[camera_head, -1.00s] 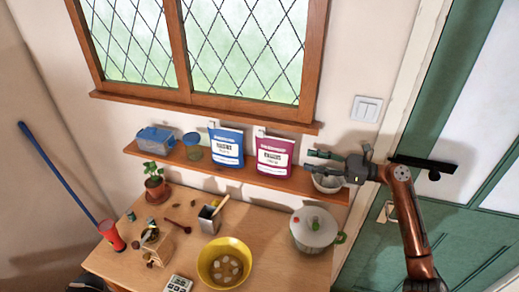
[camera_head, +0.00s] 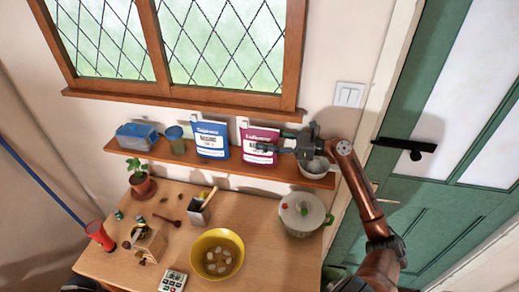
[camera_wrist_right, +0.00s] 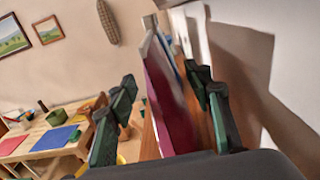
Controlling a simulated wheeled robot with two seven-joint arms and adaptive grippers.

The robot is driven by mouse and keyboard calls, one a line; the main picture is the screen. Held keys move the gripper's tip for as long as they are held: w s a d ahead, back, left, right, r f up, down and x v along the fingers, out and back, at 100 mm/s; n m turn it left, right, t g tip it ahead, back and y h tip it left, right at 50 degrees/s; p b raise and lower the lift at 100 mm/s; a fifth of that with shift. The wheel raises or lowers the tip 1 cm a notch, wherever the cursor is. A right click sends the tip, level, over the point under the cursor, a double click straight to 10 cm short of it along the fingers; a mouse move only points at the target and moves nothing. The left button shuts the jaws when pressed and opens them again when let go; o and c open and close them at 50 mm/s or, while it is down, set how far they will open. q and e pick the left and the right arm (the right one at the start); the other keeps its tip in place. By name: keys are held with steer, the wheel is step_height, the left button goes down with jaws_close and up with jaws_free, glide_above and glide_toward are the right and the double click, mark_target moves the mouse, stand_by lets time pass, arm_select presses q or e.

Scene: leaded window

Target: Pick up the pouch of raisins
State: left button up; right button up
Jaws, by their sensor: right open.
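Two pouches stand upright on the wall shelf, a blue one (camera_head: 210,140) and a magenta one (camera_head: 258,151) to its right. In the right wrist view the magenta pouch (camera_wrist_right: 165,95) shows edge-on between the open fingers, with no clear contact. A blue edge shows just behind it. My left gripper is out of view.
The shelf (camera_head: 230,167) also holds a blue tub (camera_head: 137,137), a jar (camera_head: 176,140) and a white bowl (camera_head: 314,168) below my right gripper. A lidded pot (camera_head: 302,212) and a yellow bowl (camera_head: 217,254) stand on the table below. The wall and window are behind.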

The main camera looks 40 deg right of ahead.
steer(key=x, duration=0.2)
steer(key=shift+w+a, duration=0.1)
steer(key=shift+w, duration=0.15)
steer(key=shift+s, duration=0.1)
jaws_close()
stand_by(0.5)
